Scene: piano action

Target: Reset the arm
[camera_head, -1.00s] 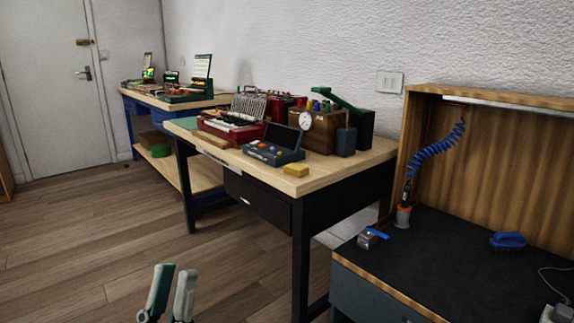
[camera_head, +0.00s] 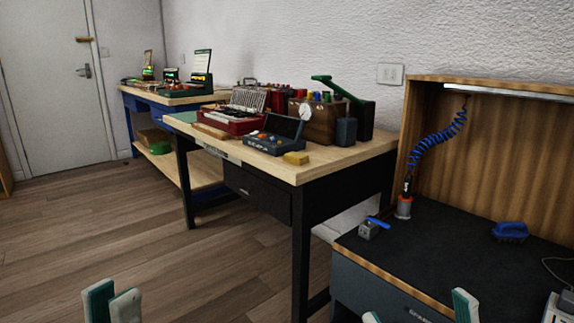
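My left gripper (camera_head: 112,303) is at the bottom left edge of the head view, over the wooden floor. Only its two green and white fingertips show, close together in the picture; whether they are apart or touching is unclear from this angle. No thing shows between them. My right gripper (camera_head: 419,314) is at the bottom right, in front of the dark workbench (camera_head: 440,245). Its two fingertips stand wide apart with nothing seen between them. Both arms and the rest of the grippers are out of view.
A wooden-topped table (camera_head: 340,158) holds a red case (camera_head: 232,122), a blue-grey device (camera_head: 276,137) and a yellow block (camera_head: 296,158). The dark workbench carries a blue brush (camera_head: 509,231) and a small metal tool (camera_head: 370,229). The floor (camera_head: 130,235) at left is clear.

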